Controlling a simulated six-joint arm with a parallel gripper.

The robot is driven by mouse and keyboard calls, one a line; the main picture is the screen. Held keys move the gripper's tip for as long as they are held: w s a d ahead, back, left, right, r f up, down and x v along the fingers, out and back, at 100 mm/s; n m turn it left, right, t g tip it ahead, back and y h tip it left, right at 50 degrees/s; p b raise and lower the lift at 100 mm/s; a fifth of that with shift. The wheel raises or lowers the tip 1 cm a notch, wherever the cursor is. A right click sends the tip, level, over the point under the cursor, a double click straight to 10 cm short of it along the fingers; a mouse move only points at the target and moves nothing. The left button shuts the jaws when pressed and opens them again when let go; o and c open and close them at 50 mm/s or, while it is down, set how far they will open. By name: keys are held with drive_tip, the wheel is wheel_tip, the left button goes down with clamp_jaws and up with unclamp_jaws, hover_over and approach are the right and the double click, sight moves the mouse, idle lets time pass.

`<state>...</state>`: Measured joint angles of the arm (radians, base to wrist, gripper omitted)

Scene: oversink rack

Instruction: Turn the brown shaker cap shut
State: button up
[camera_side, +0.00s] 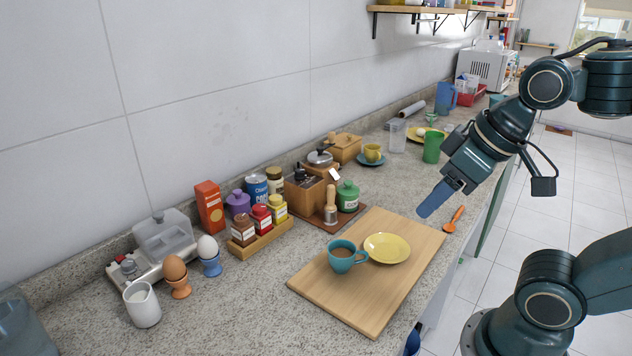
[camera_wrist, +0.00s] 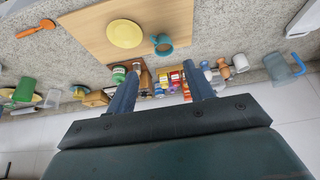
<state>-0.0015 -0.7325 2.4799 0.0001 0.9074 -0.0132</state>
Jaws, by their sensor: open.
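The brown shaker (camera_side: 244,231) stands upright at the left end of a small wooden rack (camera_side: 268,239), beside a red shaker (camera_side: 261,217) and a yellow shaker (camera_side: 278,208). Its cap is on top; how far it is turned is too small to tell. My gripper (camera_side: 437,198) is in the air to the right, above the front edge of the counter, well away from the shakers. In the wrist view my gripper (camera_wrist: 162,90) has its two fingers wide apart with nothing held. The shaker row shows small between and beyond the fingers, partly hidden.
A wooden board (camera_side: 350,312) with a teal cup (camera_side: 346,257) and yellow plate (camera_side: 387,248) lies between. A grinder (camera_side: 305,191), a green jar (camera_side: 347,196), a red box (camera_side: 209,207) and egg cups (camera_side: 180,287) crowd around the rack. An orange spoon (camera_side: 454,219) lies near the edge.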

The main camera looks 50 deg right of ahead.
drive_tip(key=w+a+r+n+g, duration=0.1)
drive_tip(key=w+r+n, duration=0.2)
drive_tip(key=w+r, duration=0.5)
drive_tip(key=n+g, duration=0.5)
drive_tip(key=n, duration=0.5)
hover_over(241, 217)
wheel_tip(241, 217, down, 10)
drive_tip(key=shift+f, duration=0.1)
drive_tip(key=shift+f, duration=6.8)
